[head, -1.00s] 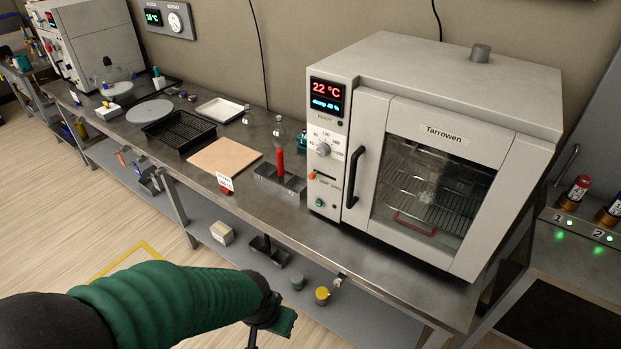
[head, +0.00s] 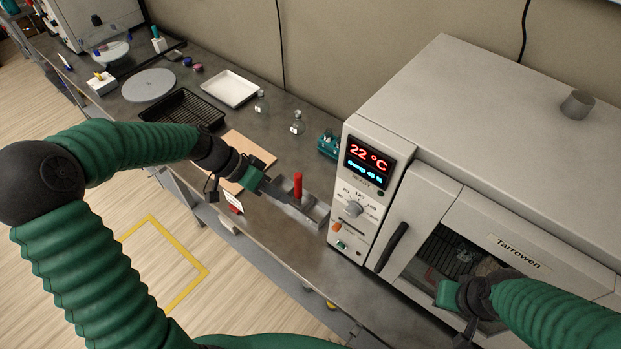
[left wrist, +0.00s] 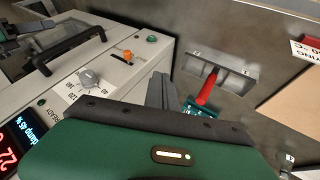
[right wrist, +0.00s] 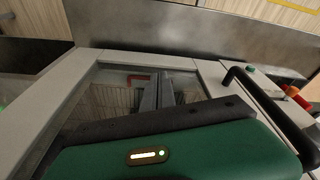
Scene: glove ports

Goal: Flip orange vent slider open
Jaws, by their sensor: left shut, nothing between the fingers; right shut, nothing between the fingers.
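The orange vent slider (head: 337,226) is a small knob in a slot low on the oven's front control panel, below the dial. It also shows in the left wrist view (left wrist: 128,55), near one end of its slot. My left gripper (head: 278,194) is shut and empty, left of the panel near the red-handled holder. Its closed fingers also show in the left wrist view (left wrist: 160,90), apart from the slider. My right gripper (right wrist: 155,92) is shut and empty in front of the oven's door window. In the head view its fingertips are hard to make out.
The oven (head: 450,130) has a black door handle (head: 393,247) right of the panel. A metal holder with a red upright handle (head: 298,187) stands left of the oven. A green button (head: 341,245) sits below the slider. Glass bottles (head: 297,122) stand behind.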

